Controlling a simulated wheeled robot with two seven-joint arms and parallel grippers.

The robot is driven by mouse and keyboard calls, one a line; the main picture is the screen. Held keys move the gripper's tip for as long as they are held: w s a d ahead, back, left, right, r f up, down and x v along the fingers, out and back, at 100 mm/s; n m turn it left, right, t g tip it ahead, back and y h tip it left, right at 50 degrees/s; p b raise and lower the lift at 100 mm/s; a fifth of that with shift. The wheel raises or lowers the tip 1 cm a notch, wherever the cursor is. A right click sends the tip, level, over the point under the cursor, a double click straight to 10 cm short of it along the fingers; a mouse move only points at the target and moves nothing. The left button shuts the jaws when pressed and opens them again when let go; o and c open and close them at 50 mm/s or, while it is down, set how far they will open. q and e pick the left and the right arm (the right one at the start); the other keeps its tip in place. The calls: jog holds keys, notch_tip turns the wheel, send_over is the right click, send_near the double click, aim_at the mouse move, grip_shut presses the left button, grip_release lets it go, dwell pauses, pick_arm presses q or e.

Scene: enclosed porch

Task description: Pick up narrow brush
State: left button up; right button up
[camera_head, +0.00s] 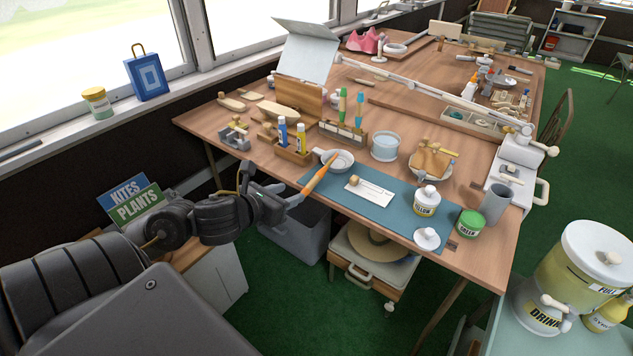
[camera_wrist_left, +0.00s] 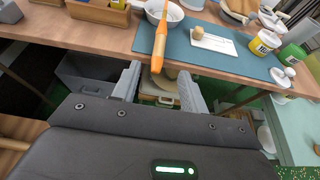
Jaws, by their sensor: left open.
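The narrow brush (camera_head: 319,176) has an orange handle. It leans across the white bowl (camera_head: 343,163) near the front of the workbench, and its handle end points toward me past the bench's front edge. In the left wrist view the brush (camera_wrist_left: 160,42) runs straight toward the jaws. My left gripper (camera_head: 289,193) is at the bench's front edge by the handle end. Its fingers (camera_wrist_left: 160,74) are apart, with the handle end between or just beyond the tips; whether they touch I cannot tell. My right gripper is not in view.
A blue mat (camera_head: 385,213) holds a white card (camera_head: 370,190), a yellow jar (camera_head: 427,203) and a white lid. A wooden bottle holder (camera_head: 292,151) stands left of the bowl. A grey bin (camera_head: 298,236) and a wheel unit (camera_head: 372,250) are under the bench.

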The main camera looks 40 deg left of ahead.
aim_at(312, 182)
pick_arm(q)
jog(key=shift+x, duration=2.95)
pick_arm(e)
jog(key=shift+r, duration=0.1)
pick_arm(q)
jog(key=x, duration=0.4)
jog(key=shift+w+a+r+p, duration=0.1)
jog(key=shift+w+r+p, duration=0.15)
jog(key=shift+w+p, duration=0.1)
jog(key=shift+w+f, duration=0.1)
jog(key=shift+w, duration=0.15)
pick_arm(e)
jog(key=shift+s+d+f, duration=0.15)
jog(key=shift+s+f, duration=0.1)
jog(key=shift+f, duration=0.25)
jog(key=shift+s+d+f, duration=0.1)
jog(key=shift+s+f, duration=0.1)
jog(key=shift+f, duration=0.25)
pick_arm(q)
jog(key=shift+c, duration=0.3)
grip_shut()
